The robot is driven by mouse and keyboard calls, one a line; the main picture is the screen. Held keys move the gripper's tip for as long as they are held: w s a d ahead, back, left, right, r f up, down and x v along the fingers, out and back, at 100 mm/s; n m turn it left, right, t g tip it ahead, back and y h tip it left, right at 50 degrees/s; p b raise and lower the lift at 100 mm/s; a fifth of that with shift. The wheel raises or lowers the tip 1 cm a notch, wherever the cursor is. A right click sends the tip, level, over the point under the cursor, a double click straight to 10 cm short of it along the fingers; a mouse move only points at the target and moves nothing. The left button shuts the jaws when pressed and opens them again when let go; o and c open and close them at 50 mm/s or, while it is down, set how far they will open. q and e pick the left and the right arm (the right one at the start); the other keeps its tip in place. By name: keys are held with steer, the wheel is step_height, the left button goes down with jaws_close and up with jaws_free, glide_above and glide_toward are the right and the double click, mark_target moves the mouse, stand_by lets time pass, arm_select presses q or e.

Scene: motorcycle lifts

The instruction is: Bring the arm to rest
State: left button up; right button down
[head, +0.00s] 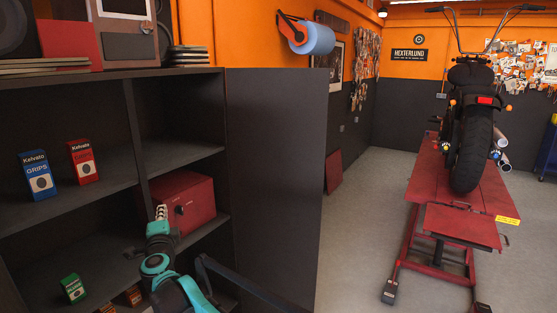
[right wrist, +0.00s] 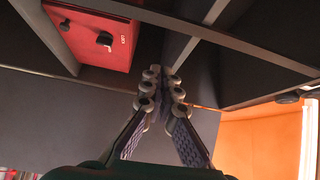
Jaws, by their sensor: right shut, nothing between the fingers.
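My right gripper (head: 160,213) is in front of the open shelf unit, its arm coming up from the bottom of the head view. Its fingers are shut with nothing between them; the right wrist view shows the fingertips (right wrist: 164,76) together. Behind it in the head view, a red safe (head: 188,200) sits in a shelf compartment, partly hidden by the gripper. The safe with its black knob also shows at the upper left of the right wrist view (right wrist: 92,42). I cannot tell the exact gap between fingertips and shelf. My left gripper is not in view.
The dark shelf unit (head: 70,213) holds a blue box (head: 38,175), a red box (head: 82,161) and a green box (head: 73,288). A dark panel (head: 275,170) stands at its right. Open floor (head: 360,215) lies beyond, with a motorcycle (head: 473,155) on a red lift (head: 425,185).

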steer(key=s+d+r+n+y, duration=0.1)
steer(key=d+r+n+y, duration=0.3)
steer(key=d, duration=0.6)
steer(key=s+d+f+n+g+h, duration=0.1)
steer(key=s+d+n+g, duration=0.1)
steer(key=s+d+n, duration=0.3)
steer(key=s+d+n+g+h, duration=0.1)
steer(key=s+d, duration=0.1)
steer(key=d, duration=0.5)
steer(key=s+d+f+n+g+h, duration=0.3)
steer(key=s+d+f+g+h, duration=0.4)
steer(key=s+d+f, duration=1.8)
steer(key=s+d+h, duration=0.1)
steer(key=d, duration=0.3)
steer(key=shift+s+d+f, duration=0.15)
steer(key=shift+s+f, duration=0.05)
steer(key=shift+s, duration=0.1)
